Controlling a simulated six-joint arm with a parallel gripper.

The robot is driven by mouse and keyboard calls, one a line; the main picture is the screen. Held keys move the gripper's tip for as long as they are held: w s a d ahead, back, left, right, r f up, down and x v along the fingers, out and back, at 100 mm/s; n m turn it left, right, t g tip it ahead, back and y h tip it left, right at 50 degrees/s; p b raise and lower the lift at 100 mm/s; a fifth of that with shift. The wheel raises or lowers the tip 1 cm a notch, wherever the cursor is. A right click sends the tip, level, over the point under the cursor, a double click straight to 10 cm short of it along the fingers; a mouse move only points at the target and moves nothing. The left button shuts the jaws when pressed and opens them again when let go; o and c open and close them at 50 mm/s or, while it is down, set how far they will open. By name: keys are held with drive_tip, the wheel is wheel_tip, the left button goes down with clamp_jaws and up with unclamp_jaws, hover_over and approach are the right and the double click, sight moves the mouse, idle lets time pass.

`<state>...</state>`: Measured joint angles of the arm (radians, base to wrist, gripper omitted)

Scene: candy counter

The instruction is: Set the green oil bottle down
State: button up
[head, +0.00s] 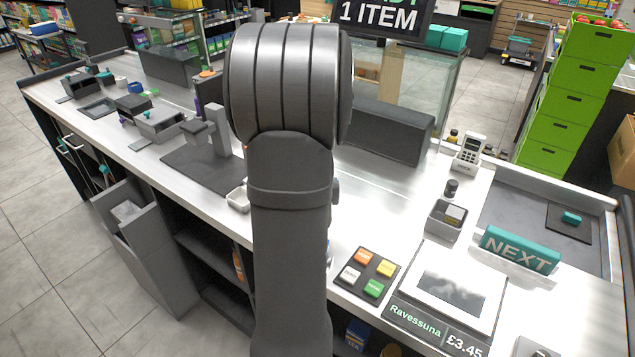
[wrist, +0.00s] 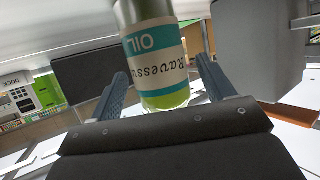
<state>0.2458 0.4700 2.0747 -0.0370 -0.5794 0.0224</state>
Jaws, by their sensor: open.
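The green oil bottle (wrist: 163,92) shows in the wrist view, with a white and teal label reading "OIL" and part of "Ravessuna", upside down in the picture. My gripper (wrist: 161,70) is open, with one finger on each side of the bottle and a narrow gap on both sides. One end of the bottle is cut off by the top edge of the picture. In the head view my arm hides the bottle and the gripper. I cannot tell clearly what the bottle rests on.
The counter holds a teal NEXT bar (head: 519,250), a card reader (head: 468,150), a coloured button pad (head: 367,276) and a screen (head: 450,291) above the text "Ravessuna £3.45". A grey post scanner (head: 213,135) stands left of my arm. Bare counter shows around the NEXT bar.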

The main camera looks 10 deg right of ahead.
drive_tip(key=v, duration=0.9)
drive_tip(key=shift+s, duration=0.35)
drive_tip(key=shift+s+r, duration=0.15)
drive_tip(key=shift+c, duration=0.8)
drive_tip(key=shift+s+a, duration=0.1)
drive_tip(key=c, duration=0.5)
drive_tip(key=shift+c, duration=0.2)
